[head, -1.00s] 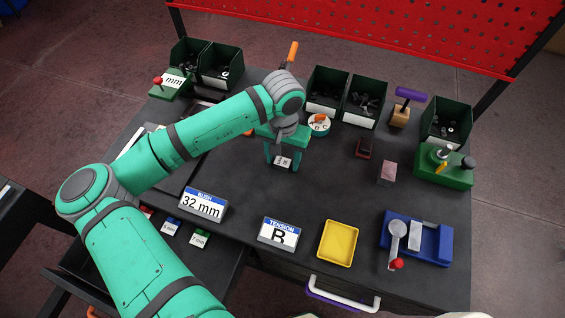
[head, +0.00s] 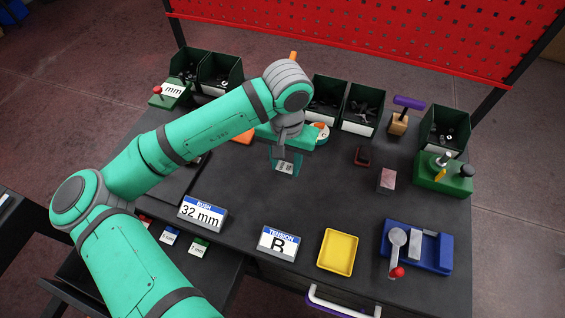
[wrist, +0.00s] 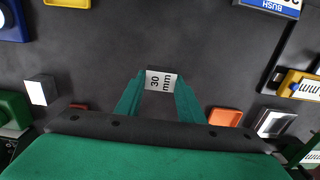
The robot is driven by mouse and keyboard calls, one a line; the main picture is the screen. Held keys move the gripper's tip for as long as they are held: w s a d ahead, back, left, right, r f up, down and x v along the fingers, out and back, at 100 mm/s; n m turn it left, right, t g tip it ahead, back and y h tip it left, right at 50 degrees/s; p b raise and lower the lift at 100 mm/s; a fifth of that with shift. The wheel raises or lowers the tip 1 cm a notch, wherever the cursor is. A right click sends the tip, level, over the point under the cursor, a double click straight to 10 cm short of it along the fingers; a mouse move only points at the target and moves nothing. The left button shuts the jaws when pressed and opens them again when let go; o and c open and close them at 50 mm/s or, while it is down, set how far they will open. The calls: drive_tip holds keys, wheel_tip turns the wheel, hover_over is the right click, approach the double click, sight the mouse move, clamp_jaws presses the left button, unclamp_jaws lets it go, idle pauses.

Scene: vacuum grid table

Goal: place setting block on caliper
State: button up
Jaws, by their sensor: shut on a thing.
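My gripper (wrist: 160,97) is shut on a small setting block (wrist: 161,81), which has a white face reading "30 mm". The block is between the fingertips, above the dark table top. In the head view the block (head: 285,168) shows below my green gripper (head: 286,157), near the middle of the table. A yellow-edged item (wrist: 298,84) with an "mm" label lies at the right edge of the wrist view, partly cut off. I cannot tell whether it is the caliper. My arm hides that part of the table in the head view.
Signs "BUSH 32 mm" (head: 203,213) and "TENSION" (head: 278,243), a yellow tray (head: 338,250) and a blue fixture (head: 418,246) stand along the front. Dark bins (head: 364,108) line the back. A pale block (head: 387,180) and a green fixture (head: 443,174) are right. The table's centre is clear.

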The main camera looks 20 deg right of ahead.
drive_tip(key=s+r, duration=0.6)
drive_tip(key=s, duration=0.4)
drive_tip(key=shift+s, duration=0.3)
drive_tip(key=shift+d+f, duration=0.1)
